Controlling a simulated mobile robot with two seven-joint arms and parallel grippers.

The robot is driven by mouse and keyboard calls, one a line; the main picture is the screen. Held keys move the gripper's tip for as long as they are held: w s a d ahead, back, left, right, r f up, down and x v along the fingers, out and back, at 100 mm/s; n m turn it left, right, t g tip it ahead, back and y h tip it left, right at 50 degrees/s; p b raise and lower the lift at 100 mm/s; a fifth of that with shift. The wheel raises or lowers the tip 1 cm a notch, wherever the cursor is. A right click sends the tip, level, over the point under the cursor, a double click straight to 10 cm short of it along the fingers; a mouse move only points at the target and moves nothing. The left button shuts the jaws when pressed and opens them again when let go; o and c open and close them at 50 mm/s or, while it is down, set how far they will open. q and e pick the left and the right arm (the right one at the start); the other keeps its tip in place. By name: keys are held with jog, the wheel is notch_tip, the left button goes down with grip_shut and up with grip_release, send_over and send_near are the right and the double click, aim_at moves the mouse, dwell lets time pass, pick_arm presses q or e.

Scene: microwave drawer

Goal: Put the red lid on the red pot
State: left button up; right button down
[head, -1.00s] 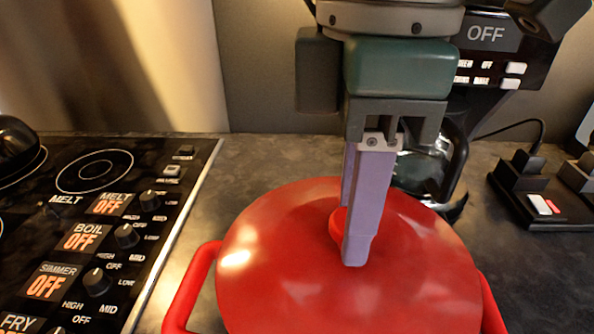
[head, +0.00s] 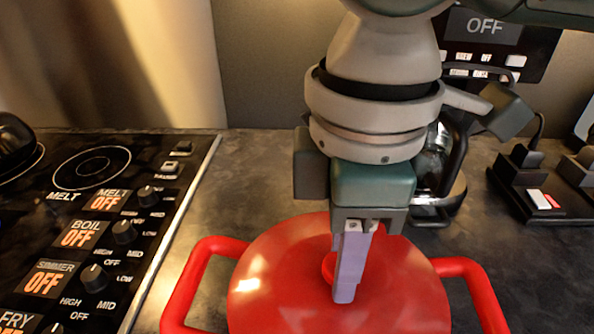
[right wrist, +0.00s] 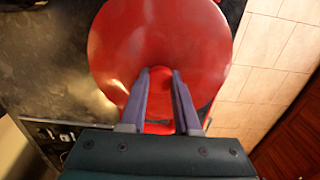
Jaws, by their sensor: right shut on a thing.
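The red lid (head: 282,285) is a round disc with a red knob (head: 327,268). My right gripper (head: 346,292) points down and is shut on that knob; in the right wrist view its two fingers (right wrist: 160,82) stand on either side of the knob. The red pot (head: 188,285) is under the lid, with a loop handle out at the left and one at the right. The lid covers the pot's opening and hides its rim, so I cannot tell whether the lid touches it all round. My left gripper is not in view.
A stove top (head: 92,215) with knobs and OFF labels is at the left. A coffee maker (head: 500,45) with a glass jug stands behind my right arm. A dark block with switches (head: 540,195) is at the right. Dark counter (head: 225,200) is bare around the pot.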

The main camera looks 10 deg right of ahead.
jog(key=shift+f, duration=0.25)
jog(key=c, duration=0.6)
grip_release()
jog(key=shift+c, duration=0.2)
notch_tip(320, 180, up, 13)
jog(key=shift+r, duration=0.15)
